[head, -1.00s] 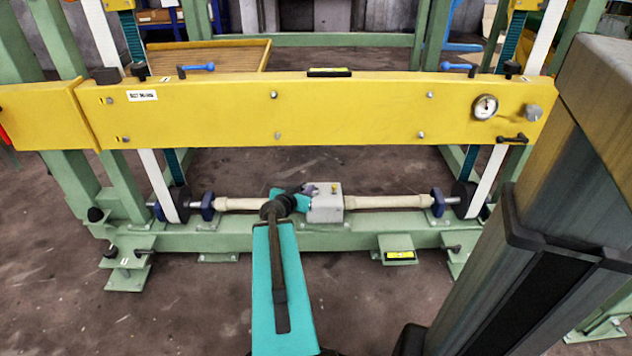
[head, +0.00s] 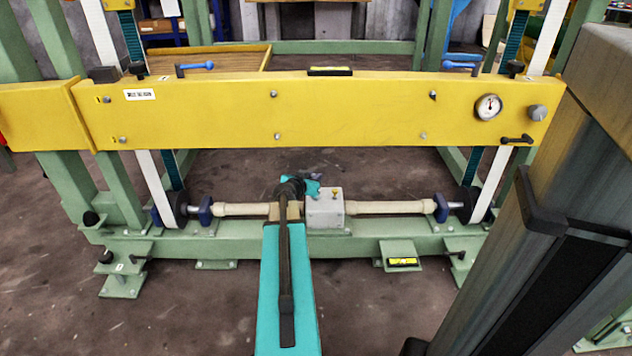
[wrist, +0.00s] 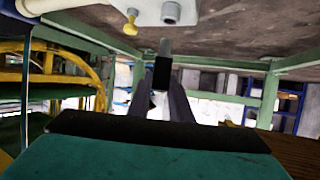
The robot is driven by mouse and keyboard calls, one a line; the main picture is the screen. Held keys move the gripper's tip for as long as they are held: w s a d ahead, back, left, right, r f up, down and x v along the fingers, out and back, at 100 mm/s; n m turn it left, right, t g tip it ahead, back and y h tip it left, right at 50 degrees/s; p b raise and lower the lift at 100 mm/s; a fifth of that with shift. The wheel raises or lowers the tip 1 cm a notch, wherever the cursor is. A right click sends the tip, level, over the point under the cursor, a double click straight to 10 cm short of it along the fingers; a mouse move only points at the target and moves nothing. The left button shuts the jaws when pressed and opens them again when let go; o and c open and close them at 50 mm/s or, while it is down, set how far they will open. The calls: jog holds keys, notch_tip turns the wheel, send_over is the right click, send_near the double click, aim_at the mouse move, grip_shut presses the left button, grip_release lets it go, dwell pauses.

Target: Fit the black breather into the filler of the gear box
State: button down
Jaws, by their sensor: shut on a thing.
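The pale grey gear box (head: 324,212) sits on the cream shaft tube behind the green beam, with a small yellow plug (head: 335,191) on top. In the wrist view the gear box (wrist: 150,7) is at the top edge, with its round filler (wrist: 171,13) beside the yellow plug (wrist: 131,22). My gripper (wrist: 162,92) is shut on the black breather (wrist: 162,73). The breather's grey stem points toward the filler in the picture, with a small gap between. In the head view my wrist mostly hides my gripper (head: 315,178), and the breather cannot be made out.
A yellow crossbeam (head: 330,110) with a dial gauge (head: 488,107) spans the frame above the shaft. Cream shaft tubes (head: 385,207) run out both sides of the gear box to blue bearings. A green lower beam (head: 360,243) lies in front. Open floor shows behind the shaft.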

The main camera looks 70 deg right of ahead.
jog(key=shift+w+d+f, duration=0.1)
jog(key=shift+d, duration=1.35)
jog(key=shift+d+f+b, duration=0.2)
jog(key=shift+f+b, duration=0.35)
jog(key=shift+f, duration=0.35)
jog(key=shift+d+f+b, duration=0.2)
jog(key=shift+f+b, duration=0.3)
jog(key=shift+f, duration=0.4)
jog(key=shift+f+b, duration=0.3)
jog(key=shift+b, duration=0.15)
jog(key=c, duration=1.6)
grip_release()
jog(key=shift+r+p, duration=0.2)
jog(key=shift+p, duration=0.1)
